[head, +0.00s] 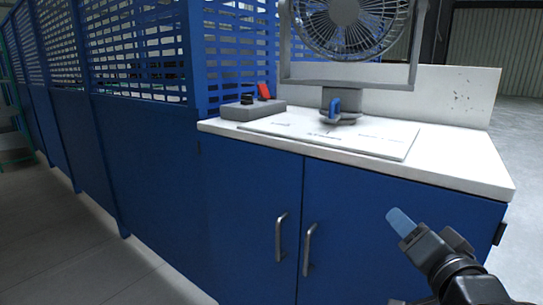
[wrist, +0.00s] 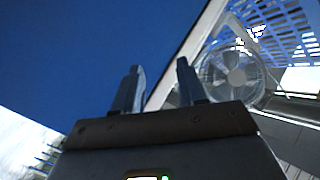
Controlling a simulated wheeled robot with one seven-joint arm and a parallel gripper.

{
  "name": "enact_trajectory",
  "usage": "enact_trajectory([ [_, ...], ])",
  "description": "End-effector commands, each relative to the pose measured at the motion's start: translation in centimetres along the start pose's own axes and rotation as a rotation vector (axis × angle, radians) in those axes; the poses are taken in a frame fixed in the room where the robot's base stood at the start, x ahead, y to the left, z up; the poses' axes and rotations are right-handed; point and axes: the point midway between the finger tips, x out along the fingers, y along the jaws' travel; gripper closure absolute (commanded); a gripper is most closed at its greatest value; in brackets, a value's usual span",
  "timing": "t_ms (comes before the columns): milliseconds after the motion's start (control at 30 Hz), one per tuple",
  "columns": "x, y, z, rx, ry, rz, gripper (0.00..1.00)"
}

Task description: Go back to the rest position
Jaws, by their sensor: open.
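My gripper (head: 402,222) shows at the lower right of the head view, in front of the blue cabinet's right door. In the wrist view its two fingers (wrist: 158,88) stand apart with nothing between them, so it is open and empty. No amber bottle shows in either view.
A blue cabinet (head: 245,215) with a white top (head: 455,165) stands ahead. On it are a fan (head: 345,25), a flat white board (head: 330,137) and a grey box (head: 250,110) with a red part. Blue slatted panels (head: 140,50) run along the left. Floor at lower left is clear.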

Motion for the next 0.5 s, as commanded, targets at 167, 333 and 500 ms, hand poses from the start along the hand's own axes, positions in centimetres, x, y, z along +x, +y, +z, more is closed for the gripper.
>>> enact_trajectory([
  [167,-5.3,4.3,5.0,-0.112,-0.022,0.039,0.59],
  [333,-10.9,7.2,8.5,-0.216,-0.04,0.062,0.59],
  [500,-16.9,9.2,11.2,-0.319,-0.063,0.08,0.59],
])
